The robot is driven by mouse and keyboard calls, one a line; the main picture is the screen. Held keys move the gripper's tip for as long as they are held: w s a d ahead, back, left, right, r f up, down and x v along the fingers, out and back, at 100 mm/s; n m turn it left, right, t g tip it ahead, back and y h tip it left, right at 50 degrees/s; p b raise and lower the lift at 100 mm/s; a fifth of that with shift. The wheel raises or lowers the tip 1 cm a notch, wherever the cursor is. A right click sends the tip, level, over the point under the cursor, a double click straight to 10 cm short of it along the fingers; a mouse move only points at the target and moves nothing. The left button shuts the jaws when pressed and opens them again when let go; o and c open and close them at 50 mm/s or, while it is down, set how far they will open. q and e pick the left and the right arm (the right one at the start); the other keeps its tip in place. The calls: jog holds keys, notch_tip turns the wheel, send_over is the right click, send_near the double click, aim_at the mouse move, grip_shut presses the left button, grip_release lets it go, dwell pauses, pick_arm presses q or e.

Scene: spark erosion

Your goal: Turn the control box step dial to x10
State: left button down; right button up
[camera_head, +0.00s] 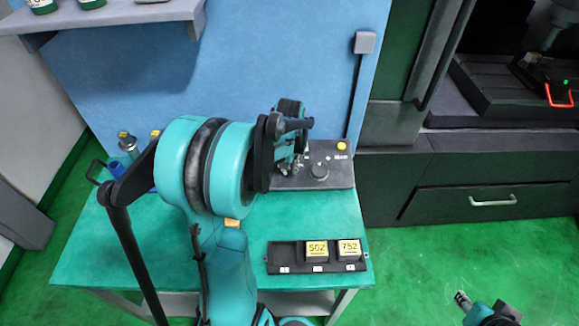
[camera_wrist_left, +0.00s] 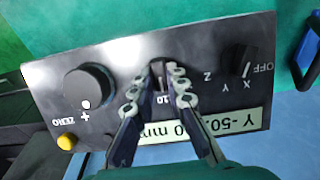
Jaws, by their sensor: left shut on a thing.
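The dark control box (camera_head: 335,172) stands at the back of the green table. My left gripper (camera_head: 296,160) reaches down onto its left part. In the left wrist view, the fingers of my left gripper (camera_wrist_left: 160,78) are closed around the step dial (camera_wrist_left: 158,68) in the middle of the panel. The fingers cover most of the dial, so its setting is hard to read. A "10" mark shows between the fingers, beside the dial. My right gripper (camera_head: 462,300) is low at the right, away from the table, too small to judge.
On the panel are a large round handwheel (camera_wrist_left: 88,85), a yellow button (camera_wrist_left: 67,141), an axis knob (camera_wrist_left: 240,60) and a partly covered display (camera_wrist_left: 240,120). A black tray (camera_head: 285,252) with two yellow-labelled blocks lies in front. A blue panel (camera_head: 250,50) stands behind.

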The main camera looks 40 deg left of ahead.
aim_at(290, 175)
dwell(0.5)
pick_arm(q)
jog(key=c, duration=1.5)
grip_release()
jog(key=shift+c, duration=0.2)
notch_tip(290, 175, up, 12)
jog(key=s+d, duration=0.1)
jog(key=shift+s, duration=0.1)
jog(key=s+d+f+m+t, duration=0.1)
jog(key=s+d+m+t, duration=0.2)
jog(key=d, duration=0.7)
jog(key=s+d+f+m+t, duration=0.2)
jog(key=s+d+m, duration=0.3)
jog(key=d, duration=0.5)
jog(key=shift+s+d+f+t+h, duration=0.15)
jog(key=shift+s+d+t+h, duration=0.3)
jog(key=shift+s, duration=0.65)
